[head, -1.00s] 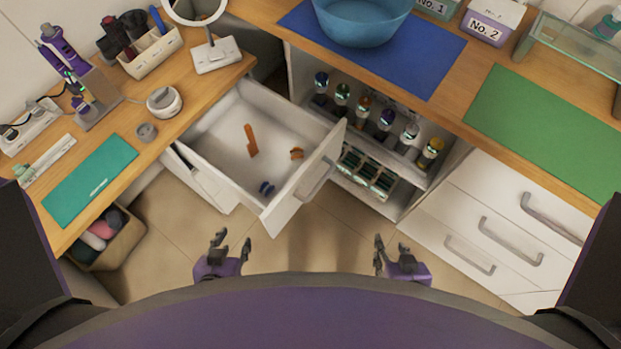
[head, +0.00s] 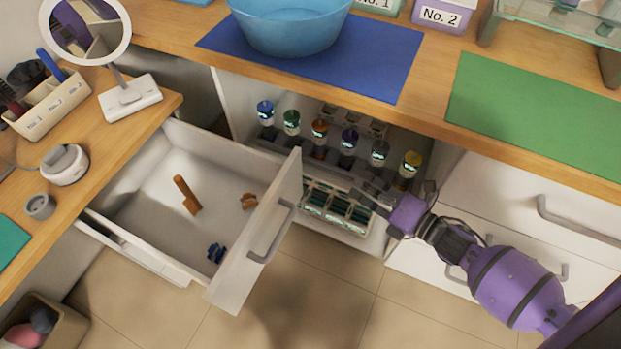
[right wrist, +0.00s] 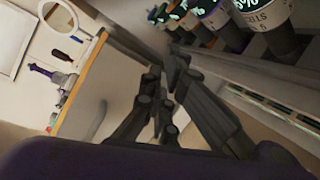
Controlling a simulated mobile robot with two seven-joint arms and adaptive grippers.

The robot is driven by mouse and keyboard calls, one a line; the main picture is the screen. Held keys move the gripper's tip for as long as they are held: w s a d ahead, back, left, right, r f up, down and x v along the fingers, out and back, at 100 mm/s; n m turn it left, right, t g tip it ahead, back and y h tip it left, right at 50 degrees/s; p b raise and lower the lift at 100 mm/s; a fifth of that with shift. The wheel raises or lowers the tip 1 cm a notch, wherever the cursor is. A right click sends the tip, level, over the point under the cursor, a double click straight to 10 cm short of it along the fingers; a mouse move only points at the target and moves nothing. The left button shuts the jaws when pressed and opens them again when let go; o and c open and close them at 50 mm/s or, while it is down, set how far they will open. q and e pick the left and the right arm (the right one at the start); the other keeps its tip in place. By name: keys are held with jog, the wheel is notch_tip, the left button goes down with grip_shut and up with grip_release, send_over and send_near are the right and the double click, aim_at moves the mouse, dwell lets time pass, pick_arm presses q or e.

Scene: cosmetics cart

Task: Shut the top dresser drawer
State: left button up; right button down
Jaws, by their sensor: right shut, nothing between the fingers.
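The top dresser drawer (head: 180,235) is pulled well out from under the left desk in the head view. Its white front panel (head: 254,240) has a grey handle (head: 272,236) on its outer face. Inside lie a brown comb-like item (head: 187,195), a small brown clip (head: 249,201) and a dark blue item (head: 216,252). My right gripper (head: 372,198) is shut and empty, to the right of the drawer front and apart from it, in front of the open shelf. The right wrist view also shows the right gripper's fingers (right wrist: 165,92). My left gripper is out of view.
Bottles (head: 349,141) stand on the open shelf beside my right gripper, with a rack (head: 338,207) below. A blue bowl (head: 290,20) sits on the counter above. White drawers with handles are at the right. The floor (head: 320,300) before the drawer is clear.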

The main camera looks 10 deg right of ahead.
jog(key=r+n+g+y, duration=0.1)
jog(key=n+y, duration=0.2)
jog(key=n, duration=0.6)
jog(key=n+g+y+p, duration=0.1)
jog(key=n+g+y, duration=0.1)
jog(key=n, duration=0.5)
send_near(295, 168)
jog(key=x, duration=0.6)
jog(key=shift+w+a+f, duration=0.15)
jog(key=shift+w+a, duration=0.1)
jog(key=shift+a, duration=0.05)
